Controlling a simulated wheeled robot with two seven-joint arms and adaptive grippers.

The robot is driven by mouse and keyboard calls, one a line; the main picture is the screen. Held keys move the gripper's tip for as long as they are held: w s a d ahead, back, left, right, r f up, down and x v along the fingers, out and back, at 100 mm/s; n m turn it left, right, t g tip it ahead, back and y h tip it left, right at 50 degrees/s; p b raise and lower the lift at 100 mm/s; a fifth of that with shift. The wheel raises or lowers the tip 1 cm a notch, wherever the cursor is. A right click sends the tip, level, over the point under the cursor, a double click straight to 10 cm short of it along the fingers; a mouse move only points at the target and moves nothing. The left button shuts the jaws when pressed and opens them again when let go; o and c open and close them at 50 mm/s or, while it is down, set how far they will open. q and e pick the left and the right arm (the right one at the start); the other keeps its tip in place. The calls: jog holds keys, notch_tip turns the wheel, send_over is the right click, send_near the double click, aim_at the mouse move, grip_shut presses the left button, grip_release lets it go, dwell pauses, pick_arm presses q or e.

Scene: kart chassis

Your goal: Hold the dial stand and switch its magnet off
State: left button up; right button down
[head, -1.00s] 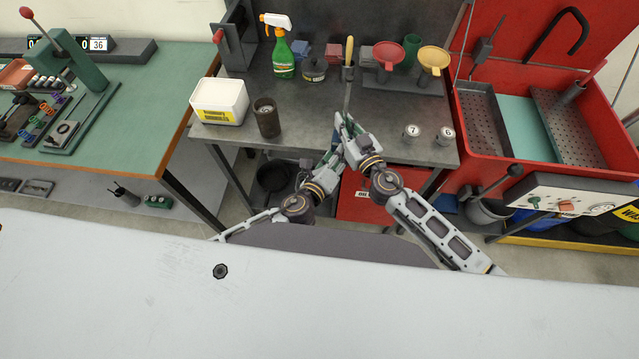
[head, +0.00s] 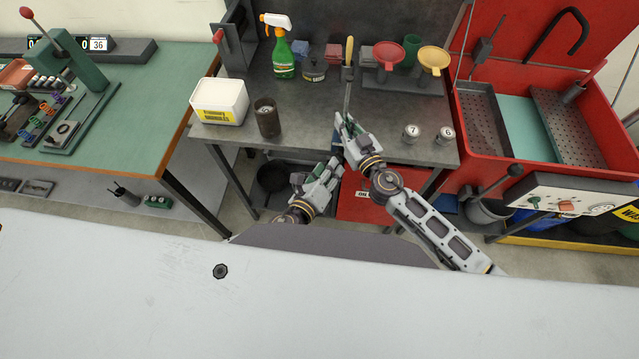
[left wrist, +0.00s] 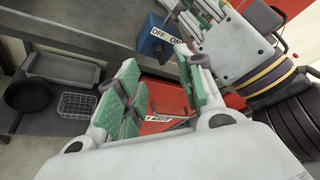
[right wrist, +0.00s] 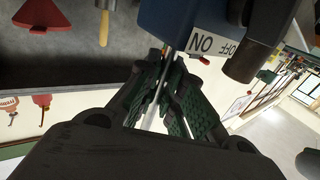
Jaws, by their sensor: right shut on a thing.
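The dial stand's blue magnet base (right wrist: 185,22), with an ON/OFF label, is in the right wrist view. It also shows in the left wrist view (left wrist: 155,42). A small red part (right wrist: 204,60) shows beside the label; I cannot tell which way the switch points. My right gripper (head: 343,120) is shut on the stand's thin metal rod (right wrist: 160,88), which runs between its fingers (right wrist: 165,75). My left gripper (head: 335,165) is open and empty, below and apart from the base; its fingers (left wrist: 158,75) stand apart in its wrist view. The dial is not clearly visible.
The grey bench (head: 310,120) holds a white box (head: 219,100), a dark cup (head: 267,118), a spray bottle (head: 282,55) and two numbered weights (head: 411,133). A red box (head: 370,207) is below the bench. A red wash station (head: 515,165) stands at right.

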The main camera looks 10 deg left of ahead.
pick_arm(q)
jog(key=shift+s+a+r+n, duration=0.25)
jog(key=shift+s+n, duration=0.3)
jog(key=shift+s, duration=0.3)
jog(key=shift+s+a+r+n, duration=0.3)
jog(key=shift+s+n, duration=0.2)
jog(key=shift+s, duration=0.4)
jog(key=shift+s+a+r+n, duration=0.25)
jog(key=shift+s+n, duration=0.3)
jog(key=shift+s, duration=0.3)
jog(key=shift+n, duration=0.3)
pick_arm(e)
jog(key=c, duration=1.5)
grip_release()
jog(key=shift+s+d, duration=0.1)
jog(key=shift+s, duration=0.05)
jog(key=shift+v, duration=5.8)
jog(key=shift+d, duration=0.15)
